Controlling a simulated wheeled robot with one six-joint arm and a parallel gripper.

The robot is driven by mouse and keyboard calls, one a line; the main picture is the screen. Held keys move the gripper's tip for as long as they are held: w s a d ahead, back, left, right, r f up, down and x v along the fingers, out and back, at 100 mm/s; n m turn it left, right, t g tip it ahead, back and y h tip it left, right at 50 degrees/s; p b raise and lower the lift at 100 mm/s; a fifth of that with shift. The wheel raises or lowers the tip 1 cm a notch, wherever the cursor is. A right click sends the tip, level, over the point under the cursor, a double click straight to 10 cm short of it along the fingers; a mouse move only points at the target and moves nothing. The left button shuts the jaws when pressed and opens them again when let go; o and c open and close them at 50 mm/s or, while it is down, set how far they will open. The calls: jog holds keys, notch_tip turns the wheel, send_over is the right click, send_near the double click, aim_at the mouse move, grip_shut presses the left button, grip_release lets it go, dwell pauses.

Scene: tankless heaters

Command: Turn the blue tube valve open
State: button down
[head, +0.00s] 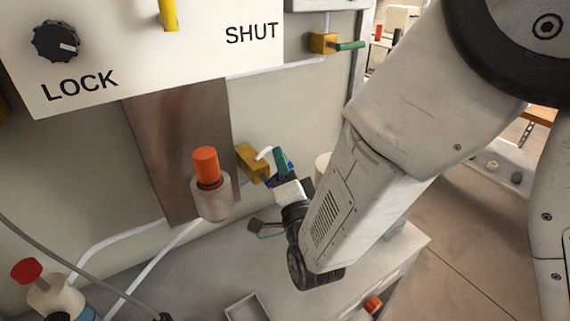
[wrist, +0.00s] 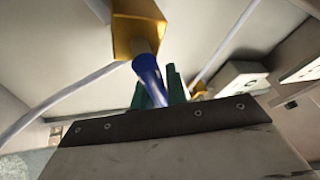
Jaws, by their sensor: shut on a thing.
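The blue tube valve has a brass-yellow body (head: 252,163) on the wall, right of the brown metal plate. In the wrist view its body (wrist: 138,32) is at the top, and its blue handle (wrist: 149,76) points down toward me. My gripper (head: 283,167) is at this valve, its green fingers (wrist: 158,90) on either side of the handle and shut on it. In the head view only a little blue shows by the fingers; my gripper hides most of the handle. The handle's tip is hidden behind the dark gripper edge in the wrist view.
An orange-capped cylinder (head: 205,170) stands close left of the valve. A second brass valve with a green handle (head: 349,46) is above right. A white panel (head: 130,50) with a black knob (head: 56,41) overhangs at upper left. A grey ledge (head: 190,275) lies below.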

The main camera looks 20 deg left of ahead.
jog(key=shift+s+a+r+n+g+y, duration=0.45)
jog(key=shift+n+g+y, duration=0.75)
jog(key=shift+n, duration=1.85)
jog(key=shift+s+a+r+n+g+y, duration=0.25)
jog(key=shift+s+a+n+g+y, duration=0.65)
jog(key=shift+n, duration=2.1)
jog(key=shift+s+a+r+n+g+y, duration=0.1)
jog(key=shift+s+r+n+g+y, duration=0.25)
jog(key=shift+n+g+y, duration=1.9)
jog(key=shift+n+t+h, duration=0.85)
jog(key=shift+n, duration=0.05)
jog(key=c, duration=1.4)
grip_release()
